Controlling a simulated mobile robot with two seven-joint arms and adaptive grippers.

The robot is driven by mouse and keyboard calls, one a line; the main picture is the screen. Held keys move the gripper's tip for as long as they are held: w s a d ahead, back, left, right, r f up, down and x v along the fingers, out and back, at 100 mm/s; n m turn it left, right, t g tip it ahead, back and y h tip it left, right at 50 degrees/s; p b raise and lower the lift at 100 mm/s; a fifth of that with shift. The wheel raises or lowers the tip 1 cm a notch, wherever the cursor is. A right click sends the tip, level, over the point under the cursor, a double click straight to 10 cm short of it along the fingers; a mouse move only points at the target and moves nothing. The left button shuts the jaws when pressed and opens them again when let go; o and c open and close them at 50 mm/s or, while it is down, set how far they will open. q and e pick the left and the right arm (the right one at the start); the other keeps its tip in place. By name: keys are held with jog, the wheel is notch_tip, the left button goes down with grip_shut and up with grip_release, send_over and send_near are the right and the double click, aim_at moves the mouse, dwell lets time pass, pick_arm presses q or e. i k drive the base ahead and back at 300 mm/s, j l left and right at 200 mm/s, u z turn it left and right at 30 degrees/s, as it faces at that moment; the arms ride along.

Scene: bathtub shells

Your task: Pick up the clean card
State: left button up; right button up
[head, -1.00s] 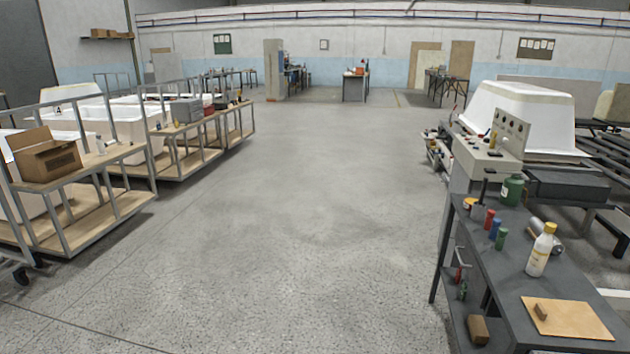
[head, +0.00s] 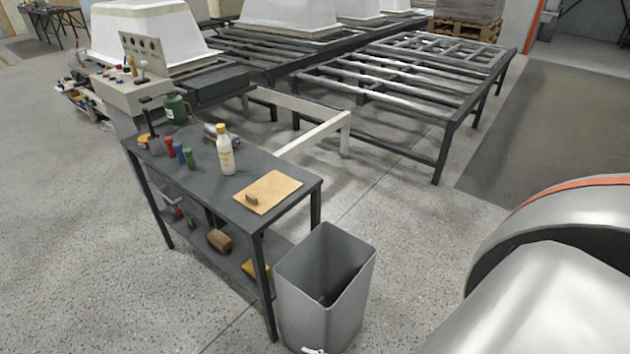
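A flat tan card (head: 278,186) lies on the near right end of the dark workbench (head: 215,185). A small brown block sits on the card, near its left corner (head: 252,199). I cannot tell from its surface whether this is the clean card; no other card shows. Only a silver link of my own arm fills the lower right corner, well apart from the bench.
A white bottle with a yellow cap (head: 225,152), small coloured bottles (head: 179,152) and a green can (head: 175,108) stand on the bench. A grey bin (head: 322,285) stands against its near right end. Dark metal racks (head: 400,100) lie behind. Open floor lies left and right.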

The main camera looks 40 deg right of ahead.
aim_at(265, 194)
jog(key=i+j+z, duration=0.1)
jog(key=z, duration=0.35)
jog(key=i+j+z, duration=0.15)
jog(key=z, duration=0.3)
jog(key=i+j+z, duration=0.15)
jog(key=z, duration=0.3)
